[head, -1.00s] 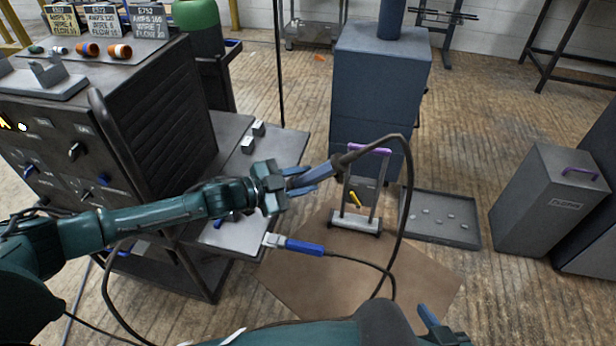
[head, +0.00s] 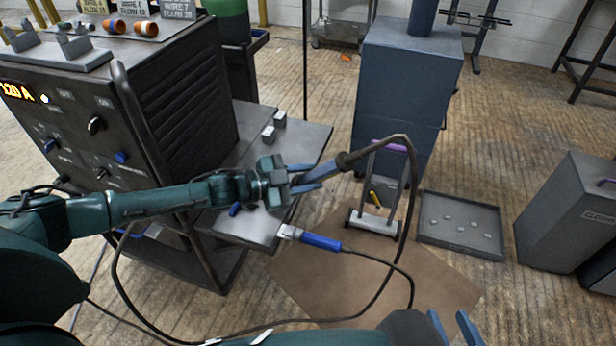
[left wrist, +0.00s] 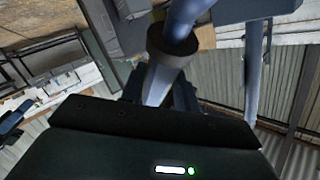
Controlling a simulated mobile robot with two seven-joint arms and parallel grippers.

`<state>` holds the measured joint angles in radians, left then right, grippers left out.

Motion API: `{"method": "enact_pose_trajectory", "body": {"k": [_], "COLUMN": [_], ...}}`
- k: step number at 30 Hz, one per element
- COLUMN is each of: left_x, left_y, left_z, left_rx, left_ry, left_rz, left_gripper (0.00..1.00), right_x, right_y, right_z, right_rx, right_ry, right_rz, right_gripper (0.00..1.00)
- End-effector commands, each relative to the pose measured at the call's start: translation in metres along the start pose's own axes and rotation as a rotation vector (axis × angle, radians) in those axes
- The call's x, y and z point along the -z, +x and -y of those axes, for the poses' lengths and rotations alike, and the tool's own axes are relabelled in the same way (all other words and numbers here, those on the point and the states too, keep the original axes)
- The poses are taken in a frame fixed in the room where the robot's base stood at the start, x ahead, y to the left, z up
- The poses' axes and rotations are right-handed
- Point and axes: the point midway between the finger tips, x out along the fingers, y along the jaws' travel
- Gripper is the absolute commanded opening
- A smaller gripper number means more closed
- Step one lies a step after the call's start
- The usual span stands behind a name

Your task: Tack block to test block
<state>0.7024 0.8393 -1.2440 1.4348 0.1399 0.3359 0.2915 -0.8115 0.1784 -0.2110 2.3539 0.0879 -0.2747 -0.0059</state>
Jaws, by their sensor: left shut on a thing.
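Two small light grey blocks sit close together, apart, on the dark side shelf (head: 310,140) of the machine cart: a nearer block (head: 268,134) and a farther block (head: 280,119). I cannot tell which is the test block. My left gripper (head: 318,174) is shut on a torch (head: 345,161) with a grey-blue handle and black cable, held in the air at the shelf's right edge. The torch's collar (left wrist: 172,45) shows close up in the left wrist view; its tip is hidden in the head view. My right gripper (head: 454,327) is open and empty at the bottom edge.
A clamp with a blue handle (head: 320,242) lies at the shelf's front edge. The torch cable (head: 408,200) loops down on the right. A purple-handled stand (head: 378,220) and a tray (head: 460,248) with several discs are on the floor. A dark blue cabinet (head: 405,90) stands behind.

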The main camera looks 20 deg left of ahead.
Motion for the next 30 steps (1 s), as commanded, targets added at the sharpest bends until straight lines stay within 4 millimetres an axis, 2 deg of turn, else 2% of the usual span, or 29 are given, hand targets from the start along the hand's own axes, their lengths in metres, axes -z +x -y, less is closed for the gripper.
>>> {"method": "enact_pose_trajectory", "body": {"k": [1,9,30], "left_x": [0.002,0.002,-0.0064], "left_y": [0.0004,0.0005,-0.0067], "left_z": [0.0015,0.0013,0.0027], "left_rx": [0.002,0.002,0.002], "left_ry": [0.002,0.002,0.002], "left_rz": [-0.004,-0.004,-0.004], "left_gripper": [0.22,0.0,0.0], "right_x": [-0.0006,-0.0028,-0.0031], "right_y": [0.0,0.0003,0.0008], "right_z": [-0.0001,-0.0002,0.0001], "right_rx": [0.0,0.0,0.0], "right_ry": [0.0,0.0,0.001], "right_rz": [0.002,0.009,0.008], "right_gripper": [0.36,0.36,0.36]}}
